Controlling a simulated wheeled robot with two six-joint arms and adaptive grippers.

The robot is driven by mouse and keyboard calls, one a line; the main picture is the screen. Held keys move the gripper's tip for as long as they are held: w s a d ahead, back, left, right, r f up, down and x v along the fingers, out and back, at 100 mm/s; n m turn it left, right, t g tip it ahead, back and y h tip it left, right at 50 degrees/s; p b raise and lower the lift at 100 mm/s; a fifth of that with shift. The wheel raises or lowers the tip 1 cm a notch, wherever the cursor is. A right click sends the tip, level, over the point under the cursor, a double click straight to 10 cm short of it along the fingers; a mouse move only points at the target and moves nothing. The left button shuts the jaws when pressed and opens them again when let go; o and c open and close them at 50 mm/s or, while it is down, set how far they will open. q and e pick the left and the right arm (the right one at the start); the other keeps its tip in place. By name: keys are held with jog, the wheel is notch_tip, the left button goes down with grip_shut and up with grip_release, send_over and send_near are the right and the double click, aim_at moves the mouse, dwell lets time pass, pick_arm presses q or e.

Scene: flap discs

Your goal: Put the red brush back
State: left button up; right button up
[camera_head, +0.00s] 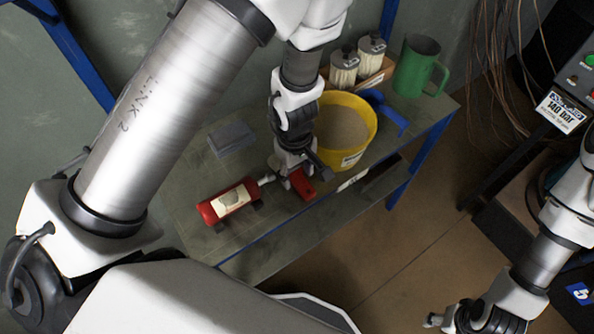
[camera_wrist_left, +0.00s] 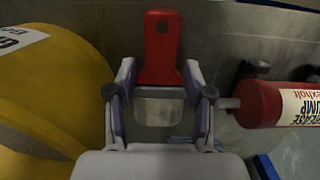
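The red brush (camera_head: 304,185) lies near the front edge of the grey bench, with its red handle pointing toward the front. In the left wrist view its red handle (camera_wrist_left: 160,45), with a hole at the end, points up and its pale part shows between my fingers. My left gripper (camera_head: 292,172) reaches down over the brush, one finger on each side. It also shows in the left wrist view (camera_wrist_left: 159,80). I cannot tell whether the fingers touch the brush. My right gripper (camera_head: 440,321) is low at the right, empty and away from the bench; its finger opening is unclear.
A red grease pump (camera_head: 227,203) lies left of the brush. A yellow bucket (camera_head: 354,157) stands close on the right. Behind are two jars (camera_head: 343,70), a green mug (camera_head: 416,66) and a blue object (camera_head: 388,112). A grey block (camera_head: 231,139) lies further left.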

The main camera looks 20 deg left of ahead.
aim_at(295, 174)
pick_arm(q)
jog(key=shift+r+p, duration=0.3)
notch_tip(295, 174, up, 12)
jog(key=p, duration=0.4)
jog(key=shift+w+a, duration=0.15)
jog(key=shift+a, duration=0.1)
jog(key=shift+f, duration=0.15)
